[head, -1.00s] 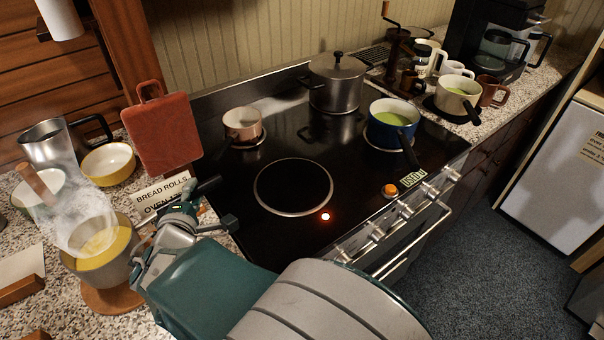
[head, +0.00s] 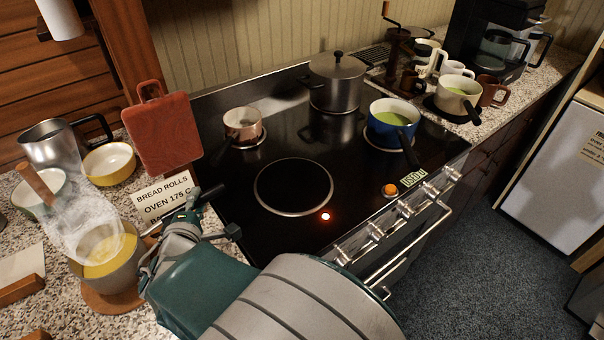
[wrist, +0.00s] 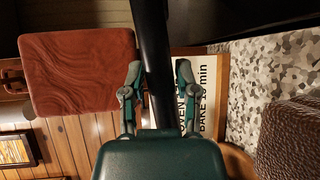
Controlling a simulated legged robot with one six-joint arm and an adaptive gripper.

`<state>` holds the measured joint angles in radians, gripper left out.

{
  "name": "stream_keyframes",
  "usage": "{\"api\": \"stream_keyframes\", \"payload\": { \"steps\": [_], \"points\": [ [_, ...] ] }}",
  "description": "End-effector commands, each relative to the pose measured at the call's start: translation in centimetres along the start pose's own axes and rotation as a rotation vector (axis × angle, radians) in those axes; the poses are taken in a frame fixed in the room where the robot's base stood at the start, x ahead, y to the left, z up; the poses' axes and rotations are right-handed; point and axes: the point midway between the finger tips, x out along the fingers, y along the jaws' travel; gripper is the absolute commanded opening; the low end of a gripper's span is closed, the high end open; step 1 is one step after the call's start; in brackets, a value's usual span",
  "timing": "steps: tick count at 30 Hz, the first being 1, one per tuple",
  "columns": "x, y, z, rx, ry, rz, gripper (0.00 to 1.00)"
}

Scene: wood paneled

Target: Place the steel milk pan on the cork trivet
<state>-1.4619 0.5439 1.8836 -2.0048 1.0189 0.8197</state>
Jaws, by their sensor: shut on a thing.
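The steel milk pan (head: 118,277) holds a yellow liquid and gives off steam at the left of the head view. It looks about level. The cork trivet (head: 112,303) lies on the counter under it, with its front edge showing. I cannot tell whether the pan's base touches the trivet or hangs just above it. My gripper (head: 180,218) is shut on the pan's dark handle, to the right of the pan. In the wrist view, the black handle (wrist: 154,60) runs between the two fingers of my gripper (wrist: 158,85).
A recipe card (head: 163,198) and a red-brown board (head: 162,133) stand behind my gripper. A bowl with a wooden handle (head: 42,190), a yellow bowl (head: 109,164) and a steel jug (head: 50,147) crowd the counter. The hob (head: 293,187) with several pots is to the right.

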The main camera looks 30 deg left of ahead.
Motion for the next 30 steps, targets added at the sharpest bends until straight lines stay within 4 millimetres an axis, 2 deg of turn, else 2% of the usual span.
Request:
{"api": "stream_keyframes", "payload": {
  "steps": [6,26,27,28,29,30],
  "points": [
    [0.1,-0.8,-0.1,0.003,0.003,0.003,0.0],
    [0.2,-1.3,-0.1,0.003,0.003,0.003,0.0],
    [0.2,-1.3,-0.1,0.003,0.003,0.003,0.57],
    [0.2,-1.3,-0.1,0.003,0.003,0.003,0.71],
    [0.2,-1.3,-0.1,0.003,0.003,0.003,0.8],
    [0.2,-1.3,-0.1,0.003,0.003,0.003,0.8]
  ]
}}
